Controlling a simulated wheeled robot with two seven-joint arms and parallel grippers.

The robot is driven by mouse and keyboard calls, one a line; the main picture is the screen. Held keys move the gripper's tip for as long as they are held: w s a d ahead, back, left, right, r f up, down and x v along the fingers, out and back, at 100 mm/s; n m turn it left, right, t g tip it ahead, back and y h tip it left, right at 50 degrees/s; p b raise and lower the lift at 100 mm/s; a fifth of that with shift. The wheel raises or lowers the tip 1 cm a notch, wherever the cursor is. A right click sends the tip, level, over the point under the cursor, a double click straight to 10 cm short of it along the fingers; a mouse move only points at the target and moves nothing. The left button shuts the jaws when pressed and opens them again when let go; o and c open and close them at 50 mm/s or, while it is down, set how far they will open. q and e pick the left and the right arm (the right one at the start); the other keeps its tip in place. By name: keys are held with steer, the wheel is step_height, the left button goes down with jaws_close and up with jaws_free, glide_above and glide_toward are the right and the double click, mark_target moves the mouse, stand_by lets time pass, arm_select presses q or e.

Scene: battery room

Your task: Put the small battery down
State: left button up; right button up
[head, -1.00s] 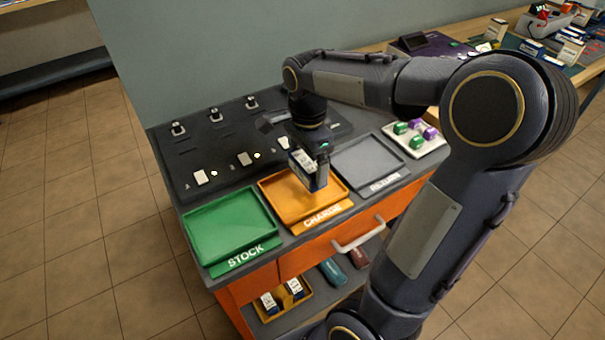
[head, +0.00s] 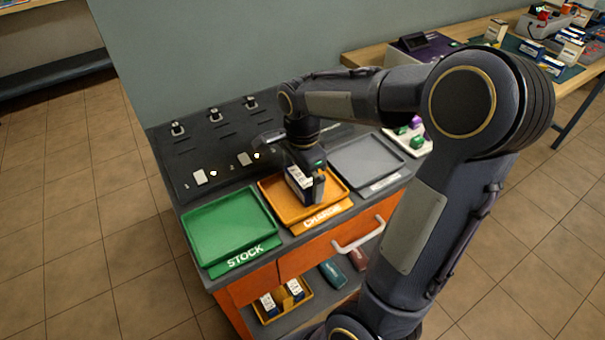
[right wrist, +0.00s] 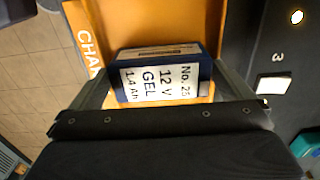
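The small battery is a blue and white block with a label reading "12 V GEL" in the right wrist view (right wrist: 160,82); it also shows in the head view (head: 299,184). It is upright at the orange CHARGE tray (head: 338,208), within its outline. My right gripper (head: 306,182) points down with its fingers on either side of the battery, shut on it. I cannot tell whether the battery's underside touches the tray floor. My left gripper is not in view.
The green STOCK tray (head: 230,228) at left and grey RETURN tray (head: 366,160) at right are empty. A dark charging panel (head: 205,150) stands behind. A white tray (head: 412,142) with green and purple items is at right. A lower shelf bin (head: 283,309) holds batteries.

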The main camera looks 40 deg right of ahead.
mark_target(302, 176)
steer(key=shift+r, duration=0.1)
steer(key=shift+r, duration=0.35)
step_height(302, 176, up, 11)
steer(key=p, duration=0.2)
steer(key=s+a+f+n+t+y, duration=0.2)
steer(key=s+a+f+n, duration=0.1)
steer(key=s+a+n, duration=0.2)
steer(key=s+a+f+n+t+y, duration=0.1)
steer(key=s+a+f+n+t, duration=0.2)
steer(key=s+a+n, duration=0.3)
steer(key=shift+s+a+f+n+t+y, duration=0.15)
steer(key=shift+s+a+n+t+y, duration=0.2)
steer(key=shift+s+n, duration=2.25)
steer(key=shift+w+r+n+p, duration=0.35)
steer(key=shift+r+p, duration=0.1)
steer(key=shift+r, duration=0.1)
steer(key=shift+w+r+n+p, duration=0.35)
steer(key=shift+r+p, duration=0.05)
steer(key=shift+r, duration=0.1)
